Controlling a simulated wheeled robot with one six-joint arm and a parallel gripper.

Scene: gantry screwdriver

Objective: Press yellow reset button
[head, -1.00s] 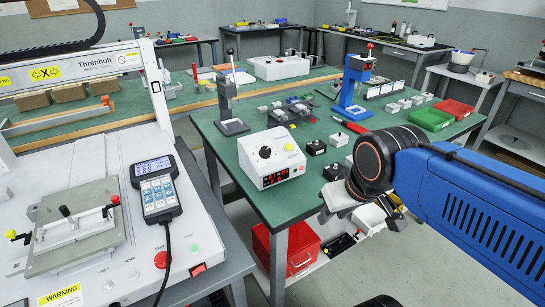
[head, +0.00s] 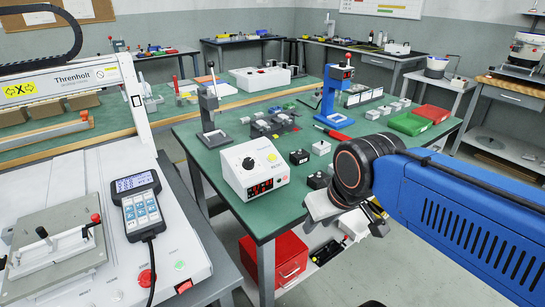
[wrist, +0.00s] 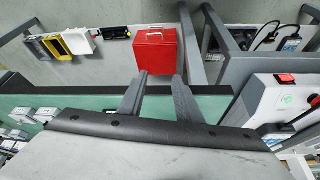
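A small yellow button (head: 271,157) sits on the top face of a white control box (head: 254,168) with a black knob and a red lit display. The box stands on the near part of the green bench. I cannot read any label by the button. My gripper (head: 374,222) hangs in the air to the right of the box, off the bench's near right edge, well apart from the button. In the wrist view my gripper's two grey fingers (wrist: 159,76) stand apart with nothing between them. The button is not visible in the wrist view.
The gantry machine (head: 95,255) with its handheld pendant (head: 137,200) is at the left. Small black boxes, a blue press (head: 336,92) and a grey lever stand (head: 211,115) are on the bench. A red toolbox (head: 277,262) is under it. Open floor lies right of the bench.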

